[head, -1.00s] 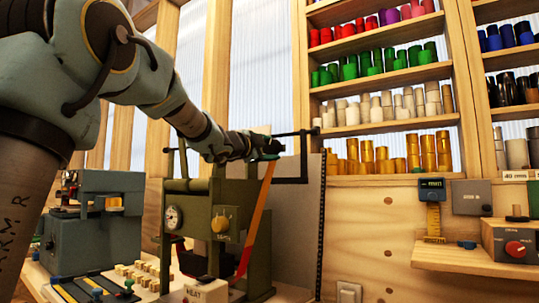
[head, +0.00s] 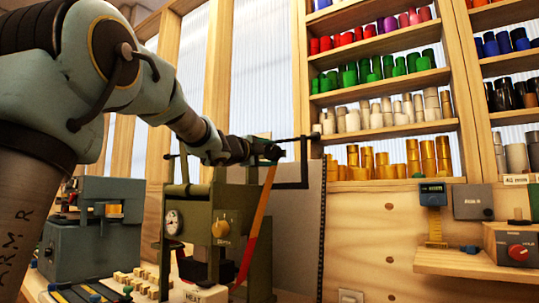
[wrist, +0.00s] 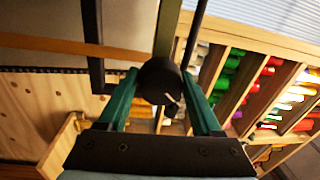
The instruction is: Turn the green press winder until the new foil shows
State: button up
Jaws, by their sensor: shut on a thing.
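The olive-green press (head: 195,210) stands on the bench, with a round gauge and a yellow knob on its front. Its winder is a black crank (head: 306,165) at the top right. My gripper (head: 273,152) is at the winder, above the press. In the wrist view my gripper's green fingers (wrist: 160,88) are shut on the round dark winder knob (wrist: 157,76). A foil strip (head: 264,205) slants from the winder down to the press, orange in its upper part and red lower down. It also shows as an orange-brown band in the wrist view (wrist: 70,45).
A blue-grey machine (head: 95,235) stands left of the press. A grey panel (head: 300,225) is close behind the winder. Shelves of coloured foil rolls (head: 385,65) fill the back wall. A wooden ledge (head: 455,260) with small devices is at the right.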

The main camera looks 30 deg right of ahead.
jog(key=shift+s, duration=0.1)
jog(key=o, duration=1.4)
jog(key=shift+c, duration=0.2)
jog(key=r+b+v, duration=0.1)
jog(key=v, duration=0.9)
jog(key=shift+a+f+b, duration=0.3)
jog(key=shift+f, duration=0.2)
jog(key=shift+s, duration=0.15)
